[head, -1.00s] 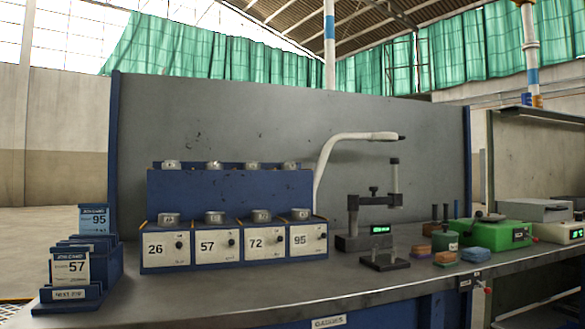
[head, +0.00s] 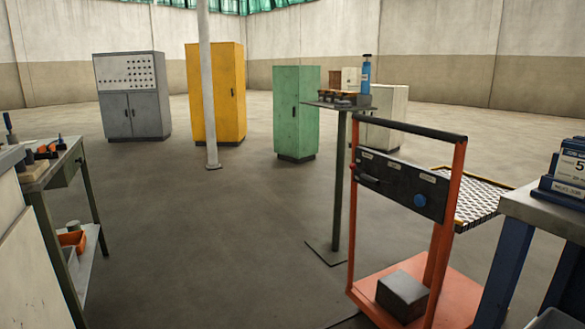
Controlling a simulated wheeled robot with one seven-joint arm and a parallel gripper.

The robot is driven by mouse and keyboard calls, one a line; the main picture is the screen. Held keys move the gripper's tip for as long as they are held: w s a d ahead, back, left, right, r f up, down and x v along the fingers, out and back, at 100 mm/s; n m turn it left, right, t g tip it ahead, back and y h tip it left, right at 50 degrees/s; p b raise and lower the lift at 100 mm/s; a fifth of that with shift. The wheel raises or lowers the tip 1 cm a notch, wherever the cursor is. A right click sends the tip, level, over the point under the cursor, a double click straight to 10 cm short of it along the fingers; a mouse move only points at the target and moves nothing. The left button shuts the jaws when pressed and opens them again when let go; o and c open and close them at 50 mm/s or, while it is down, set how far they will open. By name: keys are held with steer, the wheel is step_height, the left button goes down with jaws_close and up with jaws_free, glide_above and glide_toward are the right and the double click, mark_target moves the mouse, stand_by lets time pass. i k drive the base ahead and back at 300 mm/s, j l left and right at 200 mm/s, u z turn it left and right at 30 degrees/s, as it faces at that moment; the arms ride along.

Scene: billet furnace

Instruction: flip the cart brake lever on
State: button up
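An orange cart (head: 448,205) with a black top handle bar stands at the right in the head view. A dark panel (head: 400,184) is fixed across its upright frame. The panel carries a black lever-like handle (head: 368,176) at its left, a round blue knob (head: 420,200) at its right and small white labels too small to read. I cannot tell from this view which way the lever is set. A dark grey block (head: 402,295) sits on the cart's orange base. My gripper is not in view.
A small stand (head: 337,190) with a blue bottle on top is just behind the cart. A workbench (head: 550,215) edges in close at the right. Another bench (head: 60,165) is at the left. Grey, yellow (head: 217,95) and green cabinets stand behind. The middle floor is clear.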

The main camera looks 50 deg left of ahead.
mark_target(352, 166)
steer(key=u, duration=1.45)
